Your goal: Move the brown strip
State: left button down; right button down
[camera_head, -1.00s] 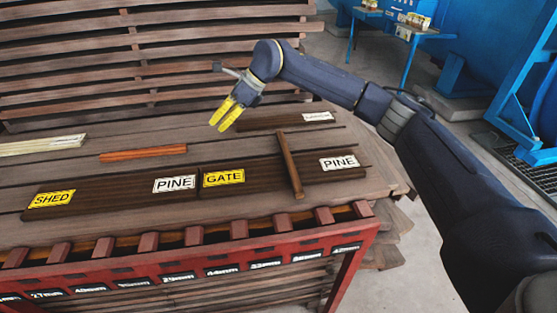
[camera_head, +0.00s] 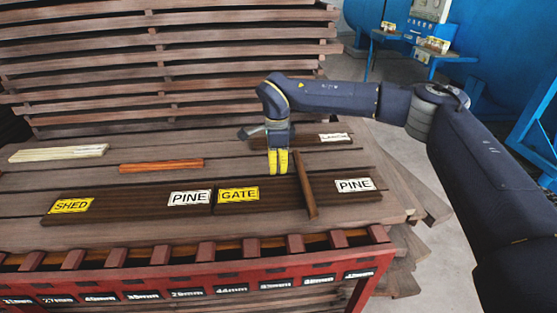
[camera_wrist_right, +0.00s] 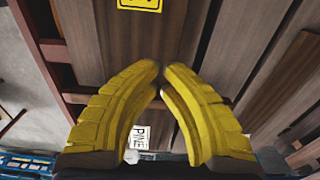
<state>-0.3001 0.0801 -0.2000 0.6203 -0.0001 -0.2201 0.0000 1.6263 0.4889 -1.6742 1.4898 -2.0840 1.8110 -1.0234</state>
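A thin brown strip (camera_head: 305,184) lies crosswise over a dark board, between the yellow GATE label (camera_head: 238,195) and the right PINE label (camera_head: 355,185). In the right wrist view the strip (camera_wrist_right: 82,98) runs sideways, its middle hidden behind the fingers. My right gripper (camera_head: 278,172) points down, just left of the strip's far end and apart from it. Its yellow fingers are close together with a narrow empty gap at the tips (camera_wrist_right: 160,67). My left gripper is out of view.
An orange-brown strip (camera_head: 161,166) and pale strips (camera_head: 58,153) lie further left. Stacked slats (camera_head: 100,70) rise behind the table. A red slotted rack (camera_head: 190,265) runs along the front. Blue equipment (camera_head: 490,30) stands at the back right.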

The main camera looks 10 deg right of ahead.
aim_at(290, 183)
notch_tip(290, 183, down, 5)
jog(key=shift+r, duration=0.1)
jog(key=d, duration=0.2)
jog(key=shift+s+d+f, duration=0.2)
jog(key=shift+d+f, duration=0.05)
jog(key=shift+d, duration=0.75)
